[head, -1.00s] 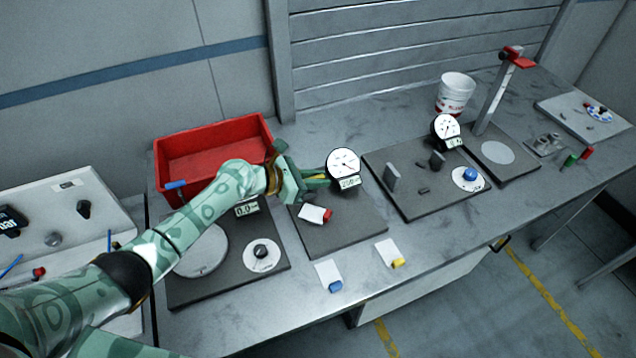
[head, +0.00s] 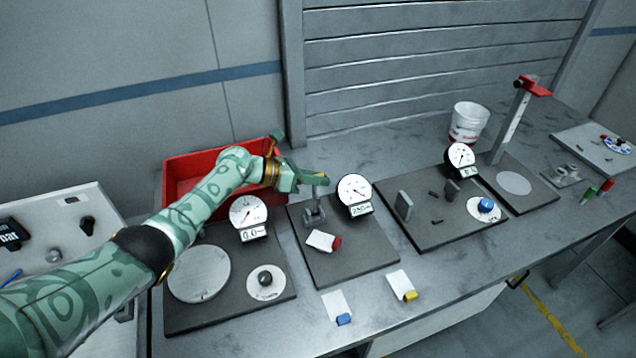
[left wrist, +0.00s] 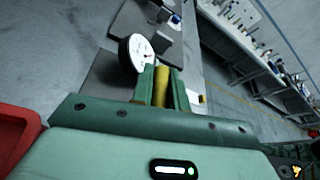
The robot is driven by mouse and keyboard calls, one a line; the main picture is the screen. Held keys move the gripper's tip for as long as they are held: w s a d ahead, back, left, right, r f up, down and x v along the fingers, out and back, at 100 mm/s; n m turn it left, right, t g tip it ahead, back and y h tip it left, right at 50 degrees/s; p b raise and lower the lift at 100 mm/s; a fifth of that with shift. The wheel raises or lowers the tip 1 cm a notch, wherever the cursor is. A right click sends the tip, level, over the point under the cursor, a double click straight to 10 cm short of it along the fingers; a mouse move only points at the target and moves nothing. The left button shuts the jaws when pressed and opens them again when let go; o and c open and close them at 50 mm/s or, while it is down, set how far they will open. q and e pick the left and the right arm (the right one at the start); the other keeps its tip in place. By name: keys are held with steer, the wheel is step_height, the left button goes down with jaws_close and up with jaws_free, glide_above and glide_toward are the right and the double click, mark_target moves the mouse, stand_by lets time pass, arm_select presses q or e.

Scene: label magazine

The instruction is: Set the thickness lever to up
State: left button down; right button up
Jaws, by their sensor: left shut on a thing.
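The thickness gauge stands on the middle dark plate (head: 350,257), with a round white dial (head: 354,189) and a small display. Beside the dial, a grey bracket with a short upright stem (head: 315,209) rises to my left gripper (head: 320,180). The gripper is shut on the top of this stem, which I take for the thickness lever; the fingers hide its end. In the left wrist view, the gripper (left wrist: 161,74) has a yellow piece between its green fingers, close beside the white dial (left wrist: 135,54). My right gripper is not in view.
A red bin (head: 185,170) stands behind my left forearm. A white card with a red end (head: 323,241) lies on the middle plate. Other gauge plates stand left and right. A white cup (head: 468,122) is at the back. Two cards lie along the front.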

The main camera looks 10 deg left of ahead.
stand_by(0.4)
arm_select(q)
steer(key=c, duration=1.4)
jaws_free()
steer(key=shift+w, duration=0.1)
steer(key=shift+o, duration=0.2)
steer(key=p+v, duration=0.2)
steer(key=v, duration=1.4)
steer(key=shift+a, duration=0.2)
